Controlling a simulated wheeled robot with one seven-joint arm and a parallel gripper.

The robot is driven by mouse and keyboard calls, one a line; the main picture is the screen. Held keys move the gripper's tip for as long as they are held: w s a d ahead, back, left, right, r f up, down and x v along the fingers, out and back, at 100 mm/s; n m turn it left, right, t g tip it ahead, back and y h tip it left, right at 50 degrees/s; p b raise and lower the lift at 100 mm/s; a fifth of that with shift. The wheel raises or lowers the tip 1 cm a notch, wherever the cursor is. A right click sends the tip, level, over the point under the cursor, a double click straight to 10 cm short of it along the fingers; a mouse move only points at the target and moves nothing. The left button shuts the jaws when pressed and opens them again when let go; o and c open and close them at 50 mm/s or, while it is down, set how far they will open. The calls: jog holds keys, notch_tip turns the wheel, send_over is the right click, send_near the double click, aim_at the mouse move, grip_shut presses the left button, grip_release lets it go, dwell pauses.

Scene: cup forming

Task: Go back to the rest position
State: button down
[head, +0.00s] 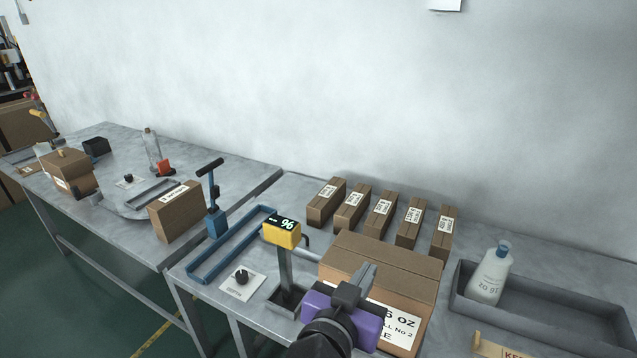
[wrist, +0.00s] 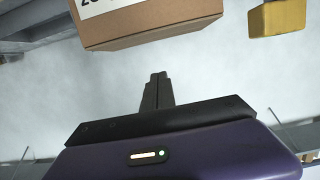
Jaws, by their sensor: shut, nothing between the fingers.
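My gripper (head: 367,274) is in front of the large cardboard box (head: 385,250) in the head view, its purple housing covering part of the box's label. In the wrist view my gripper (wrist: 157,78) shows its dark fingers together, with nothing between them. The same box (wrist: 150,25) appears upside down at the top of the wrist view, apart from the fingertips there. I cannot tell the exact gap between my gripper and the box.
A yellow display (head: 282,232) stands on a post left of the box. Several small boxes (head: 380,211) line the back. A grey tray (head: 560,318) holds a white bottle (head: 490,275) at right. A blue frame (head: 232,243) and blue lever tool (head: 214,205) are at left.

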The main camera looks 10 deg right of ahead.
jog(key=w+a+r+n+t+y, duration=0.3)
jog(key=a+n+y, duration=0.1)
jog(key=a+n, duration=0.15)
jog(key=s+a+f+n+t+y, duration=0.25)
jog(key=s+f+n+y, duration=0.25)
jog(key=s+f+y, duration=0.3)
jog(key=s+d+f+m+g+h, duration=0.1)
jog(key=s+d, duration=0.3)
jog(key=s, duration=0.6)
jog(key=s+d+f+m+g, duration=0.1)
jog(key=s+d, duration=0.3)
jog(key=s, duration=0.7)
jog(key=s+d+f+m+g+h+b, duration=0.1)
jog(key=s+d+f, duration=0.2)
jog(key=s, duration=0.7)
jog(key=shift+s+d+f+h, duration=0.15)
jog(key=shift+d+h, duration=0.15)
jog(key=shift+d, duration=0.45)
